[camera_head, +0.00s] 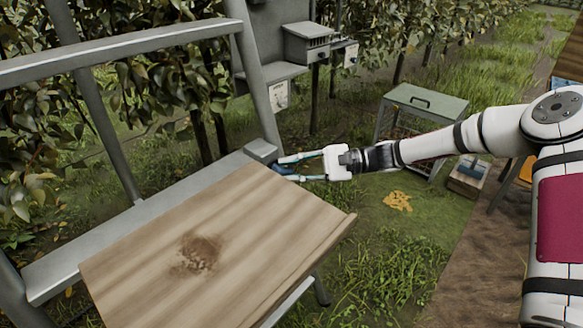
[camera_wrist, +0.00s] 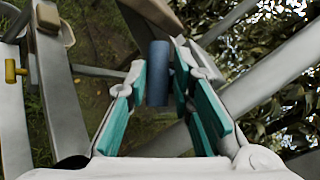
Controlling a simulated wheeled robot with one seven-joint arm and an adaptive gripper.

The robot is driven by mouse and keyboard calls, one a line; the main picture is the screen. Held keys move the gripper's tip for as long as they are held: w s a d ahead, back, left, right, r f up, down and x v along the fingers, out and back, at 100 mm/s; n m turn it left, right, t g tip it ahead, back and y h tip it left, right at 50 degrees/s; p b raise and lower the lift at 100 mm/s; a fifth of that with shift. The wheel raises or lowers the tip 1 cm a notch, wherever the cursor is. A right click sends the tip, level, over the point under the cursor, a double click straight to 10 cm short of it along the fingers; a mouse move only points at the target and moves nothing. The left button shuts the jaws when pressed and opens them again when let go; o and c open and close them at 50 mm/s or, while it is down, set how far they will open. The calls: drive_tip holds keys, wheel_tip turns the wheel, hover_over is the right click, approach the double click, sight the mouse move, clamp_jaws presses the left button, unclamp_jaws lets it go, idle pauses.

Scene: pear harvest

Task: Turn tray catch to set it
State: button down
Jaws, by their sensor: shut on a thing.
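The tray catch (camera_wrist: 157,78) shows in the wrist view as an upright blue cylinder between the teal finger pads. My gripper (camera_wrist: 158,92) is shut on it; the pads lie on either side. In the head view my gripper (camera_head: 284,169) reaches in from the right to the far corner of the wooden tray (camera_head: 150,270), beside the grey metal frame (camera_head: 262,150). Only a small dark blue bit of the catch shows there between the fingertips. The catch's mount is mostly hidden, and its exact angle cannot be told.
A brown stain (camera_head: 197,254) marks the tray. Grey frame rails (camera_head: 120,52) rise at the left with leafy trees behind. A green-topped stand (camera_head: 425,103) and a small crate (camera_head: 467,177) stand beyond my arm. Grass lies right of the tray.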

drive_tip(key=n+h+p, duration=0.1)
drive_tip(key=p, duration=0.1)
drive_tip(key=s+n+t+h+p, duration=0.1)
drive_tip(key=h, duration=0.1)
drive_tip(key=shift+a+r+n+p, duration=0.1)
drive_tip(key=shift+a+n+p, duration=0.05)
drive_tip(key=shift+n+p, duration=0.2)
drive_tip(key=shift+n+t+h+p, duration=0.4)
drive_tip(key=shift+h+p, duration=0.2)
drive_tip(key=shift+p, duration=0.1)
drive_tip(key=c, duration=1.5)
unclamp_jaws()
drive_tip(key=shift+w, duration=0.1)
drive_tip(key=shift+w, duration=0.1)
drive_tip(key=shift+d+r, duration=0.2)
drive_tip(key=shift+d, duration=0.05)
drive_tip(key=v, duration=1.1)
drive_tip(key=shift+d, duration=0.15)
